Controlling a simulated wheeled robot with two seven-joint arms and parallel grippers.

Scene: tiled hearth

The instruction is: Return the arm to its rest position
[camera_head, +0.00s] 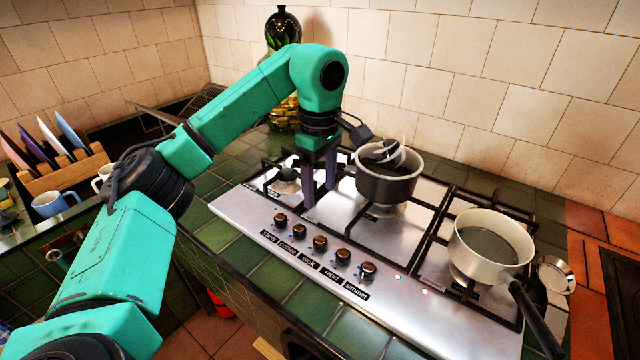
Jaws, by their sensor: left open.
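My left arm is green with black joints. It comes in from the lower left, bends at the elbow above the counter and reaches over the stove (420,310). My left gripper (319,198) hangs down at its end, over the left part of the stove, just left of the dark pot. Its two purple-grey fingers are apart, with nothing seen between them. My right gripper does not show.
A dark pot (386,188) with a utensil in it stands on a back burner. A pale pan (485,262) stands at the right, handle toward the front edge. A glass bottle (283,30) stands behind my arm. Plates in a wooden rack (68,175) and mugs (52,205) are at left.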

